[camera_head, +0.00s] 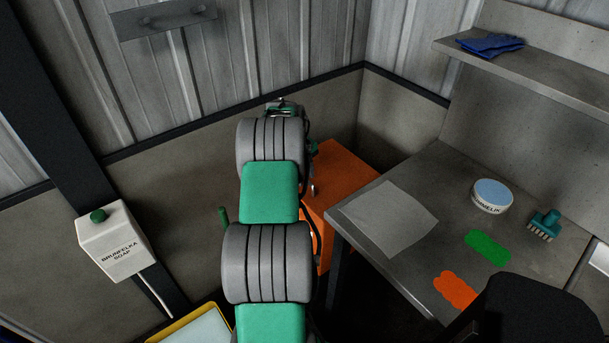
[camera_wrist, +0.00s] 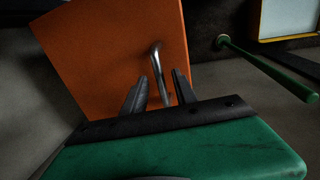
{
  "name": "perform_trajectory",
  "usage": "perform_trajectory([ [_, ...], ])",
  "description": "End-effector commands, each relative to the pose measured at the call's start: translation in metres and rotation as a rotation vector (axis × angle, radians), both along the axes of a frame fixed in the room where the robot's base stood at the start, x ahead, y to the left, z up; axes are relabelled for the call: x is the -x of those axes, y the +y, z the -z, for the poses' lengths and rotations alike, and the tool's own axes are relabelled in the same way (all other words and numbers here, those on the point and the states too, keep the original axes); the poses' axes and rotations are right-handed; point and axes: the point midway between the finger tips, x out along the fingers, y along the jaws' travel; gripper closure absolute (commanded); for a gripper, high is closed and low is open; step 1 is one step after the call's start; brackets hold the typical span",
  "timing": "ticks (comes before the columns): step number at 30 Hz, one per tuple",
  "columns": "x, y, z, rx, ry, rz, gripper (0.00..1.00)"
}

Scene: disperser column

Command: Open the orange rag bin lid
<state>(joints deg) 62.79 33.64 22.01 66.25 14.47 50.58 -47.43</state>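The orange rag bin (camera_head: 345,176) stands in the corner behind my arm, left of the grey workbench. My arm hides part of it in the head view. In the wrist view the orange bin (camera_wrist: 112,48) fills the upper middle, with a bent metal handle (camera_wrist: 157,65) on it. My gripper (camera_wrist: 157,86) is open, its two dark fingers apart. The handle lies between the fingers or just beyond them; I cannot tell whether they touch it. The bin looks shut in the head view.
The workbench (camera_head: 420,260) holds a grey cloth (camera_head: 390,218), a round tin (camera_head: 492,196), a brush (camera_head: 545,225), and green (camera_head: 488,246) and orange (camera_head: 456,288) patches. A soap dispenser (camera_head: 115,242) is at left. A yellow-rimmed tray (camera_head: 178,333) and a green rod (camera_wrist: 270,70) are near my arm.

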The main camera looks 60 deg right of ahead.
Motion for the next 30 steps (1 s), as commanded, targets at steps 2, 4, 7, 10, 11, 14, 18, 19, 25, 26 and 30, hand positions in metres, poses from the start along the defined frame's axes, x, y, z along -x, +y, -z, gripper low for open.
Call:
perform_trajectory([
  [2, -0.0002, 0.0001, -0.0002, 0.000, 0.000, 0.000, 0.66],
  [4, -0.0002, 0.0001, -0.0003, 0.000, 0.000, 0.000, 0.70],
  [7, -0.0002, 0.0002, -0.0004, 0.000, 0.000, 0.000, 0.78],
  [10, -0.0002, 0.0002, -0.0005, 0.000, 0.000, 0.000, 0.86],
  [11, -0.0003, 0.0003, -0.0004, 0.000, 0.000, 0.000, 0.89],
  [14, -0.0004, 0.0003, -0.0005, 0.000, 0.000, 0.000, 0.97],
  [18, -0.0004, 0.0003, -0.0006, 0.000, 0.000, 0.000, 1.00],
  [19, -0.0004, 0.0003, -0.0006, 0.000, 0.000, 0.000, 1.00],
  [25, -0.0003, 0.0002, -0.0006, 0.000, 0.000, 0.000, 1.00],
  [26, -0.0003, 0.0002, -0.0007, 0.000, 0.000, 0.000, 1.00],
  [30, -0.0003, 0.0002, -0.0007, 0.000, 0.000, 0.000, 1.00],
])
